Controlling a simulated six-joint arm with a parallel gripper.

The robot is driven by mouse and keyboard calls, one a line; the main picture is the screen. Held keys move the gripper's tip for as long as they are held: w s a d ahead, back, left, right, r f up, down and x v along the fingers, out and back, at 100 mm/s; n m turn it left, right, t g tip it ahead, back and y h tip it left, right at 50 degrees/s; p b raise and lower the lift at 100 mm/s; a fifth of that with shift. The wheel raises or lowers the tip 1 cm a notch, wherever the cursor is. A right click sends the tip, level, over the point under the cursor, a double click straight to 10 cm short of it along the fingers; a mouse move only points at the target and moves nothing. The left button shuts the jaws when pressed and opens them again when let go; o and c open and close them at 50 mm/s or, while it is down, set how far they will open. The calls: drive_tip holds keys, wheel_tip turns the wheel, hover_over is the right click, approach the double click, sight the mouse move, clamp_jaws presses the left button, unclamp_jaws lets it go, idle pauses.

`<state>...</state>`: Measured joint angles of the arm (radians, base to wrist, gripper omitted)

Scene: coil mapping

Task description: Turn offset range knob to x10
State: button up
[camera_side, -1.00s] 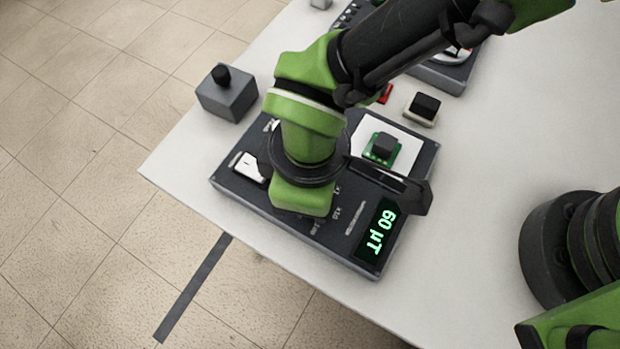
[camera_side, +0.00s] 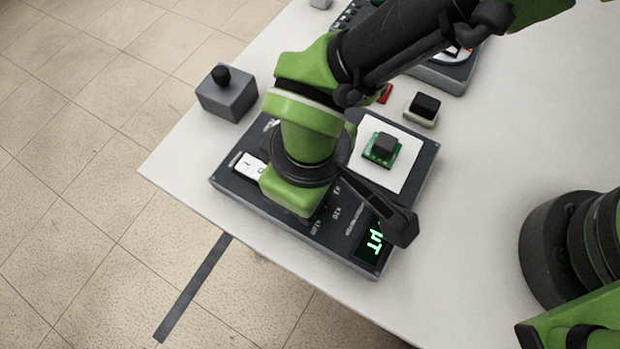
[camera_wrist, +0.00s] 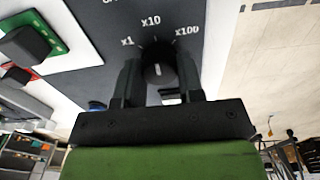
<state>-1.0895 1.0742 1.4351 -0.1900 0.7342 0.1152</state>
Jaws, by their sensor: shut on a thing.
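The offset range knob (camera_wrist: 153,72) is a round black knob on the dark panel, with labels x1, x10 and x100 around it. Its short white line is close to upright in the wrist view and points roughly toward x10 (camera_wrist: 151,20). My gripper (camera_wrist: 158,64) is shut on the knob, one finger on each side. In the side view my green wrist hides the knob and fingers. The grey box (camera_side: 405,175) carries the panel.
A green board with a black block (camera_side: 383,148) sits on a white square on the box. A white switch plate (camera_side: 249,167) is left of my wrist. A grey box with a black knob (camera_side: 228,92) and a small black-topped block (camera_side: 424,108) stand nearby.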

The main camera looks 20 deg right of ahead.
drive_tip(key=o, duration=0.9)
wheel_tip(320, 180, up, 10)
idle(0.3)
drive_tip(key=w+d+r+m+t+y, duration=0.1)
drive_tip(key=w+d+r+m, duration=0.2)
drive_tip(key=d+r, duration=0.45)
drive_tip(key=w+d+r+m+t+y, duration=0.1)
drive_tip(key=w+d+r+m+y, duration=0.15)
drive_tip(key=d+r, duration=0.55)
drive_tip(key=s+d+m+t, duration=0.1)
drive_tip(key=s+d+m, duration=0.1)
drive_tip(key=d, duration=0.3)
drive_tip(key=s+d+r+m+t+h, duration=0.1)
drive_tip(key=s+d+m+t, duration=0.1)
drive_tip(key=d, duration=0.3)
drive_tip(key=s+d+r+m+t, duration=0.1)
drive_tip(key=s+d+m+t, duration=0.1)
drive_tip(key=s+d+m, duration=0.1)
drive_tip(key=shift+s+d+m+h, duration=0.25)
drive_tip(key=shift+s+d, duration=0.6)
drive_tip(key=shift+d, duration=0.3)
